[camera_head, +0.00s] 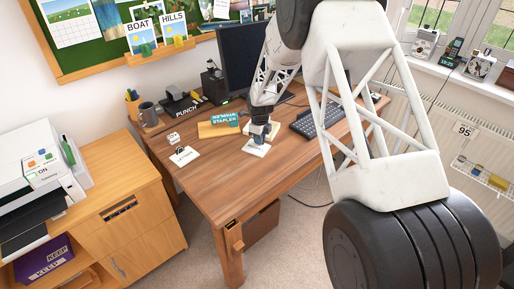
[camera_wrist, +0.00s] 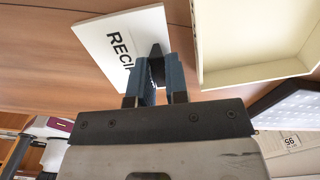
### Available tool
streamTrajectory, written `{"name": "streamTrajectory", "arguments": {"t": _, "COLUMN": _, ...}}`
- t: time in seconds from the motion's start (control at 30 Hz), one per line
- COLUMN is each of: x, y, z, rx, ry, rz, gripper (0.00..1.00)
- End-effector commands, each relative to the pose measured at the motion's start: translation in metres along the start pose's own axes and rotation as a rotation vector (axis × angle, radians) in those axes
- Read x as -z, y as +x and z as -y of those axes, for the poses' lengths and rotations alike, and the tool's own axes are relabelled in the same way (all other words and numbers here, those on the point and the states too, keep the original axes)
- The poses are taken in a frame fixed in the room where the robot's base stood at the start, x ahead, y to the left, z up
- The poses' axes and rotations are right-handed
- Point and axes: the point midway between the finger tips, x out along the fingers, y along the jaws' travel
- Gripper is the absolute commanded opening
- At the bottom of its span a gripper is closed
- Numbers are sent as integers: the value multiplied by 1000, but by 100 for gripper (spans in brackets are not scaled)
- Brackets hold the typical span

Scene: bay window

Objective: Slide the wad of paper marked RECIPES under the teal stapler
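The white wad of paper (camera_head: 256,151) lies flat on the desk in the head view. In the wrist view the wad (camera_wrist: 104,36) shows the black letters "RECI"; the rest of the word is hidden behind a finger. My gripper (camera_head: 260,139) is low over the wad's far side. Its blue fingers (camera_wrist: 160,76) overlap one edge of the wad in the wrist view; whether they pinch it is unclear.
A cream open tray (camera_wrist: 255,73) stands close beside the fingers. The keyboard (camera_head: 318,118) lies to the right and the monitor (camera_head: 249,55) behind. A hole punch (camera_head: 181,104), a mug (camera_head: 148,114) and small white cards (camera_head: 184,156) are at left. The desk's front (camera_head: 235,180) is clear.

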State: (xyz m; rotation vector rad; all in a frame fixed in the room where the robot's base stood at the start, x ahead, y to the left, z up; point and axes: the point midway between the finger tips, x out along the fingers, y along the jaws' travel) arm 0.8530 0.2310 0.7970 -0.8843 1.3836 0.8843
Motion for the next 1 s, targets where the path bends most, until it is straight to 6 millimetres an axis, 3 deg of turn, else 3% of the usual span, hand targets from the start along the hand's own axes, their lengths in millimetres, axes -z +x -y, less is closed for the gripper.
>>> {"name": "streamTrajectory", "arguments": {"t": 0.07, "x": 0, "y": 0, "z": 0, "rx": 0, "ry": 0, "rz": 0, "gripper": 0}}
{"name": "streamTrajectory", "arguments": {"t": 1.0, "x": 0, "y": -10, "z": 0, "rx": 0, "ry": 0, "rz": 0, "gripper": 0}}
